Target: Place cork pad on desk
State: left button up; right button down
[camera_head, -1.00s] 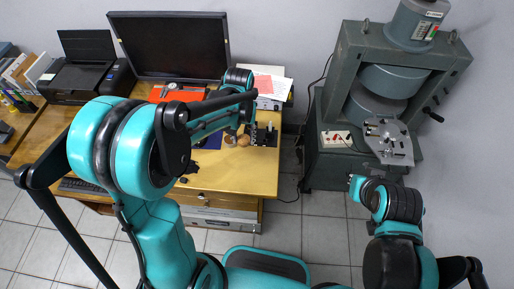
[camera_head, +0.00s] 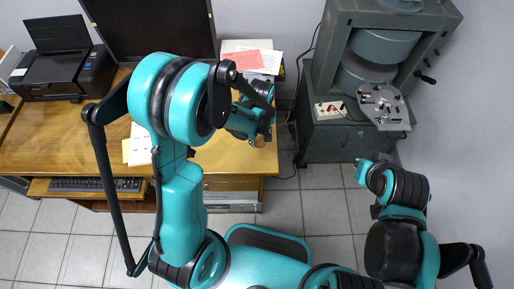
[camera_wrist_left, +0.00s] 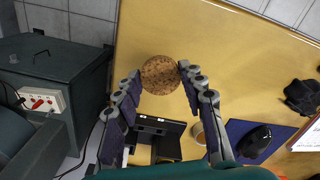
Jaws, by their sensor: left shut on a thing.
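The cork pad (camera_wrist_left: 160,75) is a round, speckled brown disc. In the left wrist view it sits between the fingertips of my left gripper (camera_wrist_left: 161,80), which is shut on it. The wooden desk (camera_wrist_left: 245,60) lies below the pad, near the desk's edge; I cannot tell the gap between them. In the head view the desk (camera_head: 60,140) spans the left half. My left gripper (camera_head: 262,134) is over its right end there, mostly hidden by my arm.
Near the left gripper are a black device (camera_wrist_left: 157,132), a small round cup (camera_wrist_left: 198,132) and a mouse (camera_wrist_left: 255,141) on a blue mat (camera_wrist_left: 238,128). A grey machine (camera_head: 345,130) stands right of the desk. Bare desk surface lies right of the pad in the wrist view.

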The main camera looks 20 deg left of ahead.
aim_at(257, 143)
pick_arm(q)
jog(key=shift+s+a+f, duration=0.3)
jog(key=shift+s+f, duration=0.1)
jog(key=shift+s, duration=0.15)
notch_tip(257, 143, down, 4)
jog(key=shift+f+b, duration=0.1)
jog(key=shift+b, duration=1)
jog(key=shift+r, duration=0.2)
jog(key=shift+f, duration=0.2)
jog(key=o, duration=0.8)
jog(key=shift+o, duration=0.2)
